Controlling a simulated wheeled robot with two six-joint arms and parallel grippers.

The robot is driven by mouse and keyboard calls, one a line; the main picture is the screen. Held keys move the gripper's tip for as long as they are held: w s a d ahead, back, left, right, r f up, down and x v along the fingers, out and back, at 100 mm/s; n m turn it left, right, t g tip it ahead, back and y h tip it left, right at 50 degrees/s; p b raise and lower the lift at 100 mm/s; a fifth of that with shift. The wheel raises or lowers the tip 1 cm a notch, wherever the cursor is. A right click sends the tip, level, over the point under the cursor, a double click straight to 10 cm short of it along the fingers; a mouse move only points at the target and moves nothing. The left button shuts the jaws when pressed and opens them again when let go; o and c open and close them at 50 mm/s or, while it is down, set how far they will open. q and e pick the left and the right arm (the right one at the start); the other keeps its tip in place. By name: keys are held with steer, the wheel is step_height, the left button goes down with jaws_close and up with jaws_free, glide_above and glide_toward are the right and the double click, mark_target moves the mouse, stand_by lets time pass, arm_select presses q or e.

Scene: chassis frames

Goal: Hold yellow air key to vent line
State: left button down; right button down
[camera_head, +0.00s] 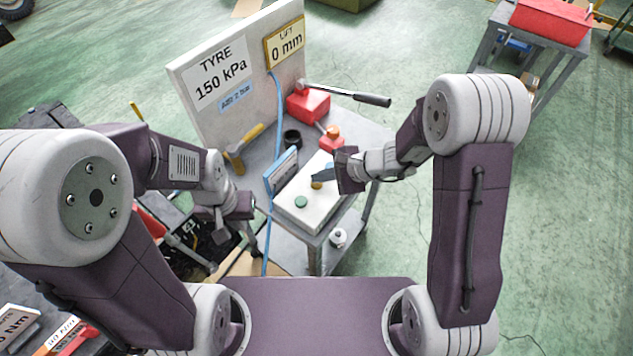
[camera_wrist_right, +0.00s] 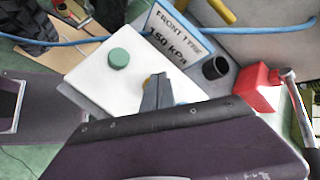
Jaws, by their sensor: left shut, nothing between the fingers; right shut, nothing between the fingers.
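The yellow air key (camera_head: 316,184) sits on a white box (camera_head: 322,211) on the grey cart. A green key (camera_head: 301,202) is beside it, nearer me. My right gripper (camera_head: 320,175) is shut with its fingertips right at the yellow key. In the right wrist view the fingers (camera_wrist_right: 156,92) hide most of the yellow key (camera_wrist_right: 147,82); I cannot tell whether they touch or press it. The green key (camera_wrist_right: 119,58) shows clear there. The board reads TYRE 150 kPa (camera_head: 220,80) and LIFT 0 mm (camera_head: 285,45). My left gripper (camera_head: 222,235) is shut and empty, low at left.
A blue-edged sign (camera_head: 281,172) stands behind the box; it reads FRONT TYRE in the wrist view (camera_wrist_right: 182,35). A blue hose (camera_head: 277,110) passes it. A black cup (camera_head: 292,138), red blocks (camera_head: 308,105) and a yellow-handled tool (camera_head: 245,143) are near the board.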

mark_target(320, 184)
steer(key=shift+f+b, duration=0.35)
steer(key=shift+b, duration=0.05)
stand_by(0.4)
steer(key=shift+r, duration=0.1)
stand_by(1.2)
steer(key=shift+r+p, duration=0.65)
steer(key=shift+r, duration=0.2)
steer(key=shift+r, duration=0.1)
step_height(320, 184, up, 5)
steer(key=p, duration=0.4)
